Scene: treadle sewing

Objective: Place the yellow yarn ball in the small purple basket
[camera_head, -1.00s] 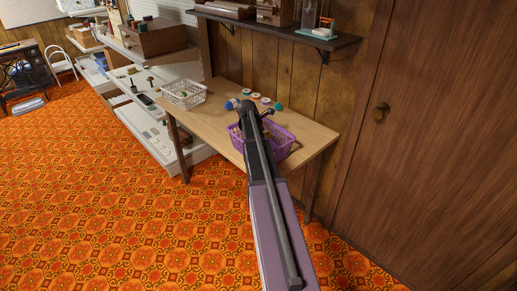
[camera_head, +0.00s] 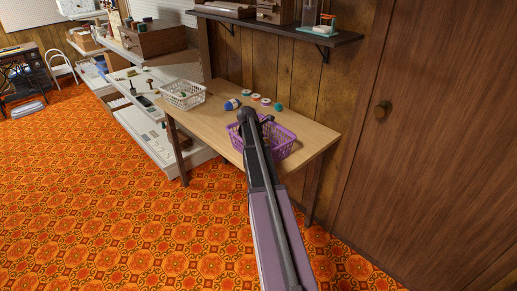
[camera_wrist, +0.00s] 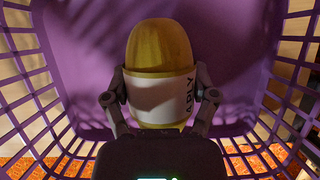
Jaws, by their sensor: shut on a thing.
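The yellow yarn ball (camera_wrist: 158,48), with a white paper band with dark lettering around it, is between the two fingers of my gripper (camera_wrist: 160,98) in the wrist view. My gripper is shut on it. The yarn is inside the walls of the small purple basket (camera_wrist: 75,45), over its floor; whether it touches the floor I cannot tell. In the head view the purple basket (camera_head: 281,143) stands on the wooden table, and my arm hides its middle, my gripper and the yarn.
The wooden table (camera_head: 212,121) also holds a white basket (camera_head: 183,94) at its left end. A blue-and-white yarn ball (camera_head: 232,104) and several thread spools (camera_head: 266,101) lie behind the purple basket. A dark shelf (camera_head: 290,34) juts from the wall above.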

